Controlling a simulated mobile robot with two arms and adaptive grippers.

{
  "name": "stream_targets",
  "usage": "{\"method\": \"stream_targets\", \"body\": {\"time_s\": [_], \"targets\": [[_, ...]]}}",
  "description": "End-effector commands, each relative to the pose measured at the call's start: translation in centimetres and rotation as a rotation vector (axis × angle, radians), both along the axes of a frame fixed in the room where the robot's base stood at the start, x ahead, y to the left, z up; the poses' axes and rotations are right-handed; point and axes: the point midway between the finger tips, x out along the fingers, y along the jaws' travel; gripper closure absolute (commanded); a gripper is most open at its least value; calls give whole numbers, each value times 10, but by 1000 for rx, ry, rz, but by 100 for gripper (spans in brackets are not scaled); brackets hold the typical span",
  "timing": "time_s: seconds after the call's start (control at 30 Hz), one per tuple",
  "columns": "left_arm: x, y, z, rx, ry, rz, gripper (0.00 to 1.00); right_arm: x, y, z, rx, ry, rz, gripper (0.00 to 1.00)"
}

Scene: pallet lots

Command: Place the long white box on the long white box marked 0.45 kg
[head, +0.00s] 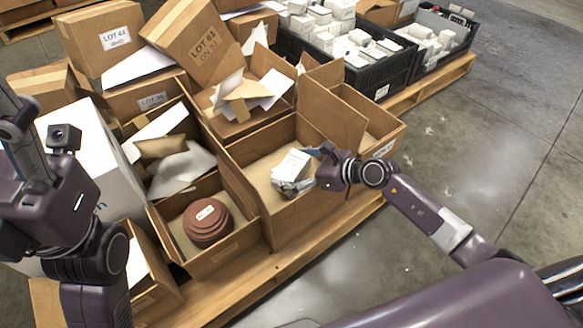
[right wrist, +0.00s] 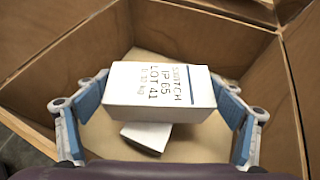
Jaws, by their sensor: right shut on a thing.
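My right gripper (head: 295,172) is shut on a long white box (head: 293,163), inside an open cardboard carton. In the right wrist view the blue finger pads of the gripper (right wrist: 160,97) press on both ends of the box (right wrist: 160,88). Its top print reads "SWITCH IP 65 LOT 41", with a weight line too small to read surely. A second white box (right wrist: 147,137) lies beneath, mostly covered; its mark is hidden and I cannot tell whether the two touch. My left gripper (head: 22,135) is partly cut off at the left edge, its fingers unclear.
The carton's walls (head: 262,137) stand close around the right gripper. A neighbouring carton holds brown round discs (head: 206,222). Taped cartons (head: 100,40) stand behind. Black crates (head: 385,72) of white boxes are at the back. Bare floor (head: 480,150) lies to the right.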

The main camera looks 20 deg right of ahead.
Motion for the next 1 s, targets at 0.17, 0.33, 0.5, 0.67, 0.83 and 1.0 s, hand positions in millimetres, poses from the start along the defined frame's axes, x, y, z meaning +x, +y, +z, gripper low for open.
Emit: {"method": "stream_targets", "body": {"time_s": [0.17,0.33,0.5,0.67,0.83,1.0], "targets": [[-1,0,1,1,-10,0,40,0,0,-3,0,0,0,10],[-2,0,2,1,-11,0,40,0,0,-3,0,0,0,0],[-2,0,2,1,-11,0,40,0,0,-3,0,0,0,0],[-3,0,6,-1,-13,-1,40,-2,-3,3,-2,1,-1,0],[7,1,-4,-2,52,-1,40,-23,-20,20,-4,2,0,0],[9,2,-11,-6,90,-5,40,-49,-43,37,-3,4,0,0]]}}
